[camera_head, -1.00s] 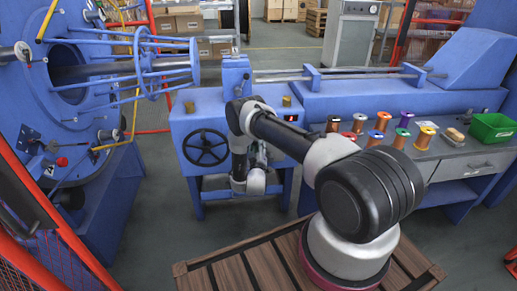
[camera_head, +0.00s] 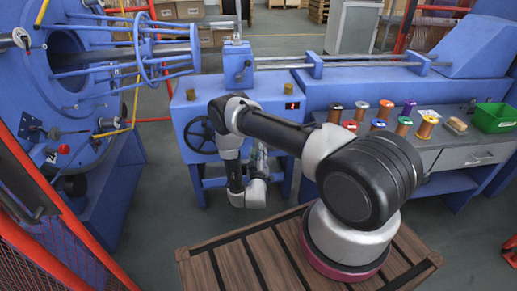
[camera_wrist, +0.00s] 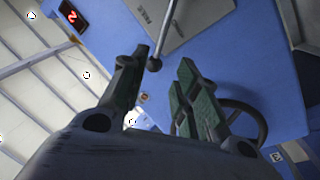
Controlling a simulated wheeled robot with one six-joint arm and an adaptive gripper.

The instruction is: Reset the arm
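My arm rises from the wooden deck in the head view and bends down at the elbow in front of the blue machine cabinet (camera_head: 210,110). My gripper (camera_head: 261,156) hangs low before the cabinet, small and partly hidden behind my arm there. In the wrist view my gripper (camera_wrist: 160,66) has its two green-padded fingers apart. A thin metal lever with a black ball knob (camera_wrist: 155,64) shows in the gap by the fingertips. I cannot tell how far behind the fingers the knob is. No held object is visible.
The black handwheel (camera_head: 200,135) is close to my arm. The blue cage of rods (camera_head: 145,55) stands at left, with a red fence (camera_head: 60,240) in front. Several spools (camera_head: 403,124) and a green bin (camera_head: 493,118) sit on the bench (camera_head: 455,150) at right.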

